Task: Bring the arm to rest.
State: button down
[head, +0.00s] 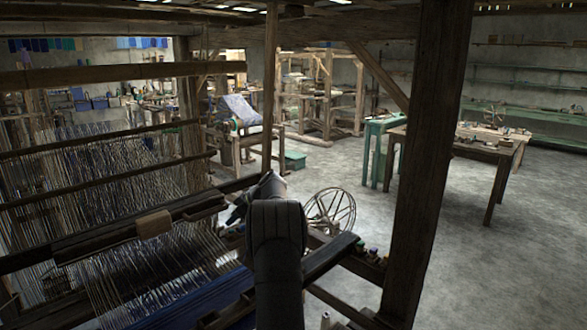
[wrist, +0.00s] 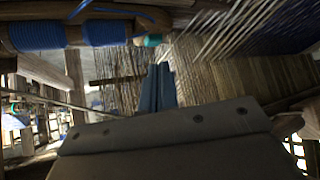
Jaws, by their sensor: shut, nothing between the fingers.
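My gripper (wrist: 159,67) shows in the wrist view as two dark blue fingers pressed together, with nothing between them. The fingers seem clear of the loom threads behind them, though the exact gap cannot be told. In the head view my arm (head: 276,240) rises dark grey from the bottom centre and bends to the left at its top. The gripper end points toward the loom, and its fingertips are hard to make out there.
The wooden loom with its stretched warp threads (head: 120,190) fills the left. A thick post (head: 425,160) stands right of my arm. A spoked wheel (head: 332,211) is behind it. Blue yarn (wrist: 38,35) is wound on a bar in the wrist view. Open floor (head: 520,250) lies right.

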jog(key=shift+f, duration=1.05)
notch_tip(320, 180, up, 7)
jog(key=shift+f, duration=0.2)
notch_tip(320, 180, down, 7)
jog(key=shift+f, duration=0.1)
notch_tip(320, 180, up, 9)
jog(key=s+d+f+m+h, duration=0.1)
jog(key=s+d+m+h, duration=0.1)
jog(key=s+d+m, duration=0.3)
jog(key=s+d+f+m+h, duration=0.1)
jog(key=s+d+m+h, duration=0.2)
jog(key=s+d+m, duration=0.2)
jog(key=s+d+f+m+t+h, duration=0.1)
jog(key=s+d+f+m+h, duration=0.1)
jog(key=s+d, duration=0.7)
jog(key=shift+s+d+m+h, duration=0.1)
jog(key=shift+d+m+h, duration=0.25)
jog(key=shift+d+m, duration=0.55)
jog(key=shift+s+d+m+h, duration=0.1)
jog(key=shift+d+m+h, duration=0.35)
jog(key=shift+d, duration=0.75)
jog(key=shift+a+r, duration=0.1)
